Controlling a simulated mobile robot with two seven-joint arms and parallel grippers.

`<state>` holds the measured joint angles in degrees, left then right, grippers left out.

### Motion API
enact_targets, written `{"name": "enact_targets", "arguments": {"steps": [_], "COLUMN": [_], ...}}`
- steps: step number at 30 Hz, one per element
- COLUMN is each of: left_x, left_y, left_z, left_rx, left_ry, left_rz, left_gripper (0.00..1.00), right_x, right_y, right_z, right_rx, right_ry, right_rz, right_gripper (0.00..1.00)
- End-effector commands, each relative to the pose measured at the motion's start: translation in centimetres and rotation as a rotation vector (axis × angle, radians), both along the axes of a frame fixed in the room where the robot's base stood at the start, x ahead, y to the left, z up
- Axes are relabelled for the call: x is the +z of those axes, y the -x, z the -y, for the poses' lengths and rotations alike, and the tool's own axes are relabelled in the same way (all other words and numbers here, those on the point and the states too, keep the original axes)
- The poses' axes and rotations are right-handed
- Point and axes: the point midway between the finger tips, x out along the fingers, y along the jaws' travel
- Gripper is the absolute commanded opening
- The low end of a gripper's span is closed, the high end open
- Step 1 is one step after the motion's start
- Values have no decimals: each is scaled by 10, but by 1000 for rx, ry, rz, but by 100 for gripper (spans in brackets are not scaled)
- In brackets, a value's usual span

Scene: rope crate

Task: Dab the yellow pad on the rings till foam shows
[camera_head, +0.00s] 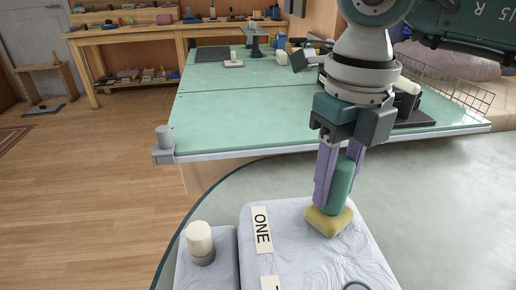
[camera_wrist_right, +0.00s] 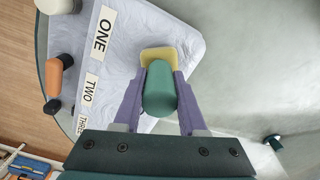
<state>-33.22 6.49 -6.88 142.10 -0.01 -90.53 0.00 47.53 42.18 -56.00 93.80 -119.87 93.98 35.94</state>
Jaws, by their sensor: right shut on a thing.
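My right gripper (camera_head: 338,188) is shut on the green handle (camera_head: 342,176) of the yellow pad (camera_head: 328,221). The handle stands nearly upright with the pad at its lower end. The pad is at the pale, wrinkled board (camera_head: 292,266), right of the label ONE (camera_head: 262,229); I cannot tell whether it touches. In the right wrist view the handle (camera_wrist_right: 159,90) hides part of the pad (camera_wrist_right: 158,54). A dark ring (camera_head: 355,286) shows at the bottom edge of the head view, partly cut off. No foam is visible. My left gripper is out of view.
A white-topped cylinder (camera_head: 200,238) stands on a smaller pale block at the left. An orange cylinder (camera_wrist_right: 54,78) lies beside labels TWO (camera_wrist_right: 90,88) and THREE (camera_wrist_right: 83,125). A green table (camera_head: 235,102) with a wire basket (camera_head: 452,88) is behind.

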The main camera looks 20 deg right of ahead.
Motion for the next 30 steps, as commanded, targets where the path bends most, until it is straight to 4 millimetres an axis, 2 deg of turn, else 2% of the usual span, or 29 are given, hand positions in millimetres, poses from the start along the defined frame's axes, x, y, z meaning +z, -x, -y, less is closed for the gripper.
{"name": "enact_targets", "arguments": {"steps": [8, 30], "left_x": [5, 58], "left_y": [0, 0], "left_z": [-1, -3], "left_rx": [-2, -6], "left_ry": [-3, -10], "left_rz": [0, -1], "left_gripper": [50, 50], "right_x": [6, 70], "right_y": [0, 0], "right_z": [0, 0], "right_rx": [0, 0], "right_ry": [1, 0], "right_rz": [0, 0], "right_gripper": [0, 0]}}
